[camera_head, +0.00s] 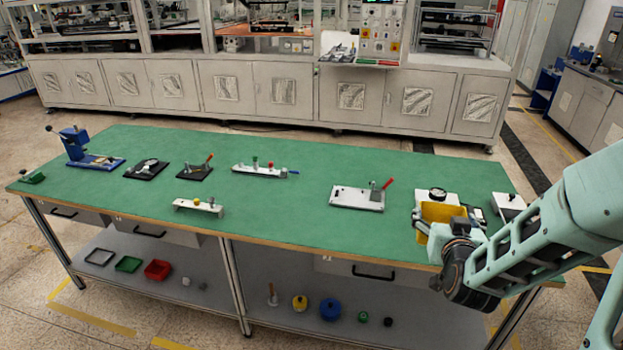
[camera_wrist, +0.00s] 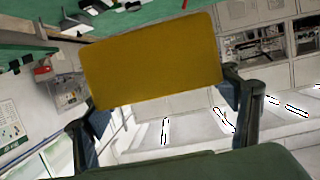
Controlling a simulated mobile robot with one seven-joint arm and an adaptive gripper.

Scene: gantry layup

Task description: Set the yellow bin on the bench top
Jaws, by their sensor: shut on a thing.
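The yellow bin (camera_head: 440,211) is at the right end of the bench in the head view, partly hidden by my gripper (camera_head: 437,226). In the wrist view the yellow bin (camera_wrist: 153,62) fills the upper middle, tilted, with my gripper's (camera_wrist: 165,108) two fingers at its left and right sides. My gripper is shut on it. The bench top (camera_head: 285,218) is a long green surface with a wooden edge. The bin overlaps the bench top in the head view; I cannot tell whether it touches it.
A white fixture with a red handle (camera_head: 358,198) stands left of the bin. A white-and-black device (camera_head: 510,206) lies to its right. Smaller fixtures line the left half. Green surface is clear between them. Below is a grey shelf (camera_head: 215,300) with small trays and parts.

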